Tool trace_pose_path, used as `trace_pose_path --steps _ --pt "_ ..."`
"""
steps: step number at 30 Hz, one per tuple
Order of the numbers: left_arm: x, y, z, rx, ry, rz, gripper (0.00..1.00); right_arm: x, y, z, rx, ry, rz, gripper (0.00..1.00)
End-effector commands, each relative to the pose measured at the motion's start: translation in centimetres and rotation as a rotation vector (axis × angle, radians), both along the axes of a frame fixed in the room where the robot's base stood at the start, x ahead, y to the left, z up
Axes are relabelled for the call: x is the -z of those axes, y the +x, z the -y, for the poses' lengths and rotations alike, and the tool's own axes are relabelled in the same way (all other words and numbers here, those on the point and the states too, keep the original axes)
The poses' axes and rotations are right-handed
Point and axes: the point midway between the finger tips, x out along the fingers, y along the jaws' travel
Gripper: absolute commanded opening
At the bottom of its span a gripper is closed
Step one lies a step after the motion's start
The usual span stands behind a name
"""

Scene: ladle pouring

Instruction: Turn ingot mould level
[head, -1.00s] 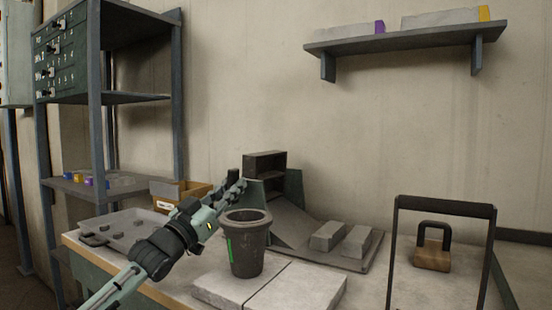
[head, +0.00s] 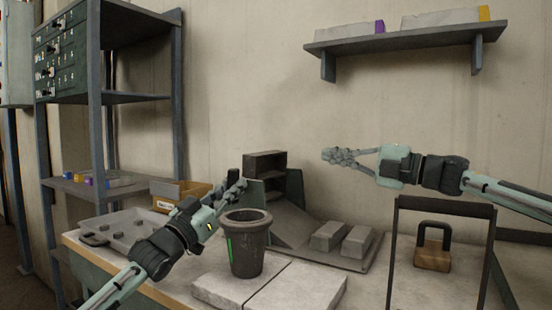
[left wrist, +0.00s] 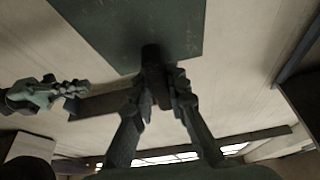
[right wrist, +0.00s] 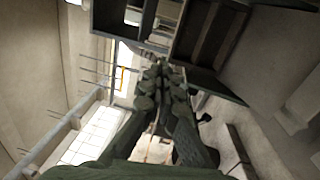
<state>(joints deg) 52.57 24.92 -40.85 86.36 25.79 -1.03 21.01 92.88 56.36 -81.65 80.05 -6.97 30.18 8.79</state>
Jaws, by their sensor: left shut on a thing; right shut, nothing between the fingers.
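The dark ingot mould (head: 265,164) stands tipped up, its open compartments facing the front, between the green side plates (head: 295,187) of its stand. My left gripper (head: 238,182) is at the left of the stand. In the left wrist view it is shut on a dark handle (left wrist: 153,72) in front of a green plate (left wrist: 140,30). My right gripper (head: 335,157) is shut and empty, in the air to the right of the mould. The mould also shows in the right wrist view (right wrist: 210,35). The far end of the handle is hidden.
A dark crucible (head: 246,245) stands on pale slabs (head: 310,287) in front of the stand. Two grey ingots (head: 327,236) lie on a tray at the ramp's foot. A black frame (head: 445,207) and a handled block (head: 432,255) are at the right. A shelf (head: 410,40) hangs above.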

Motion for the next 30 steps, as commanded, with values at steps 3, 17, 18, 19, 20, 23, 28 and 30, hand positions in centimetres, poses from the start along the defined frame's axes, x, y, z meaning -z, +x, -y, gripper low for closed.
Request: trace_pose_path --steps 3,17,18,19,20,23,28,30 --pt "0.1 0.0 0.0 0.0 0.001 -0.001 0.0 1.6 0.8 -0.8 -0.005 -0.007 -0.049 0.0" --pt "0.1 0.0 0.0 0.0 0.001 -0.001 0.0 1.6 5.2 -7.1 -0.008 -0.009 -0.06 0.0" --pt "0.1 0.0 0.0 0.0 0.001 -0.001 0.0 1.6 5.7 -7.8 -0.008 -0.009 -0.061 0.0" --pt "0.1 0.0 0.0 0.0 0.001 -0.001 0.0 1.6 6.1 -8.3 -0.008 -0.01 -0.06 0.0" --pt "0.1 0.0 0.0 0.0 0.001 -0.001 0.0 1.5 6.4 -8.7 -0.008 -0.01 -0.058 0.0" --pt "0.1 0.0 0.0 0.0 0.001 -0.001 0.0 1.3 7.5 -10.1 -0.007 -0.01 -0.058 0.0" --pt "0.1 0.0 0.0 0.0 0.001 -0.001 0.0 1.3 8.6 -11.6 -0.005 -0.009 -0.058 0.0" --pt "0.1 0.0 0.0 0.0 0.001 -0.001 0.0 1.2 8.9 -11.8 -0.004 -0.009 -0.058 0.0"
